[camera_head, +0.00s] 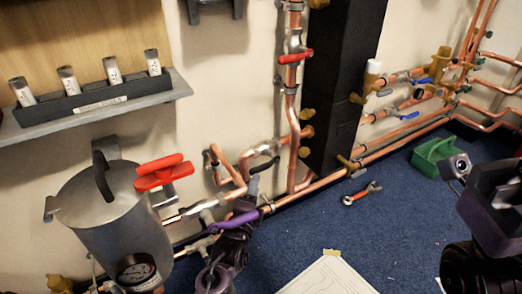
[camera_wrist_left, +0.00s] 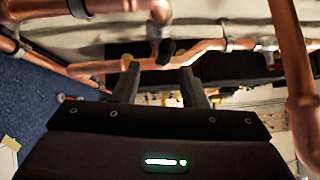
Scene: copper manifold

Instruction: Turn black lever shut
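The black lever (camera_head: 264,165) sits on the copper pipework left of the black column in the head view. In the left wrist view a small black end (camera_wrist_left: 167,47) shows beyond the fingers, probably part of this lever. My left gripper (camera_head: 251,188) reaches up from below, just under the lever. In the left wrist view its two fingers (camera_wrist_left: 160,86) stand apart with nothing between them, close to a copper pipe (camera_wrist_left: 150,64). I cannot tell whether a finger touches the pipe. My right arm is at the right edge of the head view; its fingers are not clear.
A purple lever (camera_head: 235,221) lies beside my left arm. A red lever (camera_head: 295,57) is higher up.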

